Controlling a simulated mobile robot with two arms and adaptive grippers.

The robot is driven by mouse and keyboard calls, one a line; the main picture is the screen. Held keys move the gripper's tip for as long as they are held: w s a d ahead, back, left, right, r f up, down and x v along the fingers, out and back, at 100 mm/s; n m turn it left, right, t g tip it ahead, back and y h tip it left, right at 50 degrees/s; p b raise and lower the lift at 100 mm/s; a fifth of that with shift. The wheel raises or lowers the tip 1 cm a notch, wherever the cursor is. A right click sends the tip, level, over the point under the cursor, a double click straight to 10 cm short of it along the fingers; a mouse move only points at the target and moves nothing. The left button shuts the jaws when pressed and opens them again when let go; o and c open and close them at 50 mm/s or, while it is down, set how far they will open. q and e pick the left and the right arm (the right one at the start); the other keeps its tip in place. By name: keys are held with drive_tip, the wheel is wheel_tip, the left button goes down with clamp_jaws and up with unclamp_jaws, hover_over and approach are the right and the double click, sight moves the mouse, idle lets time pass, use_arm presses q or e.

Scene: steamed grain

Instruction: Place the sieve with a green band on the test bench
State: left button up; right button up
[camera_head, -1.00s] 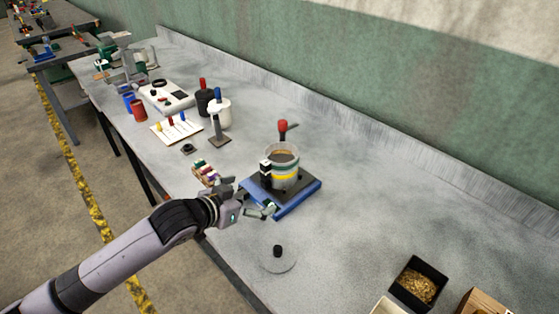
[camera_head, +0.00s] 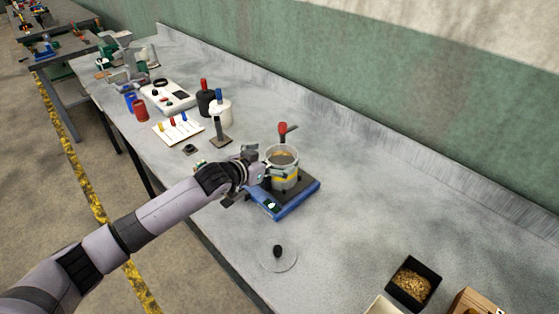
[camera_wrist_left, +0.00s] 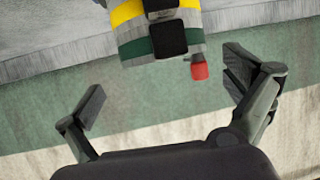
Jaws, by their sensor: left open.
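A stack of round sieves (camera_head: 283,157) stands on a blue device with a dark top (camera_head: 297,203). In the left wrist view, the stack appears inverted. The sieve with a green band (camera_wrist_left: 135,51) lies next to the yellow-banded one (camera_wrist_left: 128,12), with black blocks on their sides. My left gripper (camera_head: 268,168) is at the near left side of the stack and partly hides it. In the left wrist view, my left gripper (camera_wrist_left: 165,88) is open and empty. The green-banded sieve lies beyond the gap between its fingers. My right gripper is not in view.
A red-topped part (camera_head: 282,128) rises behind the stack. A clear disc with a black knob (camera_head: 277,251) lies in front. A black grain box (camera_head: 414,284) is at lower right. Bottles (camera_head: 220,110) stand farther left. The bench right of the device is clear.

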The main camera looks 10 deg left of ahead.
sight(291, 152)
use_arm(q)
drive_tip(key=shift+p+x, duration=0.8)
drive_tip(key=shift+x, duration=1.55)
drive_tip(key=shift+w+f, duration=0.25)
drive_tip(key=shift+w, duration=0.25)
drive_tip(key=c, duration=1.2)
